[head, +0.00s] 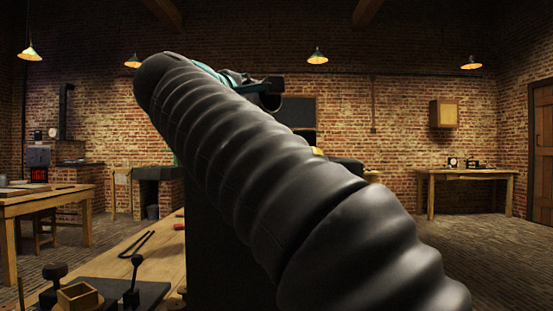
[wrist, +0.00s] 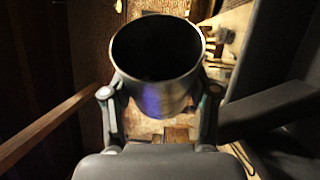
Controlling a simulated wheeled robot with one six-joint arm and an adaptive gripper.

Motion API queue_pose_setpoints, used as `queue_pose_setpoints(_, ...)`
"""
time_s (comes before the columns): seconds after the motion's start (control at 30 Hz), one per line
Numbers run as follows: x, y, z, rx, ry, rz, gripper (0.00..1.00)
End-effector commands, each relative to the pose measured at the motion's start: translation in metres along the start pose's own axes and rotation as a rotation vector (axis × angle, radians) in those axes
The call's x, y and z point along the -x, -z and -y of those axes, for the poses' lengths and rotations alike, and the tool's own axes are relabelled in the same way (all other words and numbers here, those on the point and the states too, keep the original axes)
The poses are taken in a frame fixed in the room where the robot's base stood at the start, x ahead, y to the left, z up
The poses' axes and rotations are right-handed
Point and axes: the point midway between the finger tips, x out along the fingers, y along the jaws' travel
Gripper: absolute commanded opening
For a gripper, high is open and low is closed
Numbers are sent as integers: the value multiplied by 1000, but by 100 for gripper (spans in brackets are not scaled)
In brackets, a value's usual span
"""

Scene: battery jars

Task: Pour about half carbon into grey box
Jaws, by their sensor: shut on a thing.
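My gripper (wrist: 160,108) is shut on a metal cup (wrist: 158,92), with one finger on each side of it. The cup's round open mouth faces the wrist camera and its inside is dark. I cannot tell how much carbon is in it. I cannot make out a grey box in either view.
A wooden bench (head: 150,255) runs at the lower left, with a small open wooden box (head: 78,297) and a black rod-like tool (head: 139,245) on it. Another wooden table (head: 45,200) stands at the left, and a side table (head: 480,174) stands by the back brick wall.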

Motion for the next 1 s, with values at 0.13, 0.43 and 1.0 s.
queue_pose_setpoints(0.13, 0, -1, 0, -8, -3, 2, 22)
queue_pose_setpoints(0.43, -1, -2, -1, -25, -9, 6, 22)
queue_pose_setpoints(1.0, -2, -4, -2, -56, -21, 13, 22)
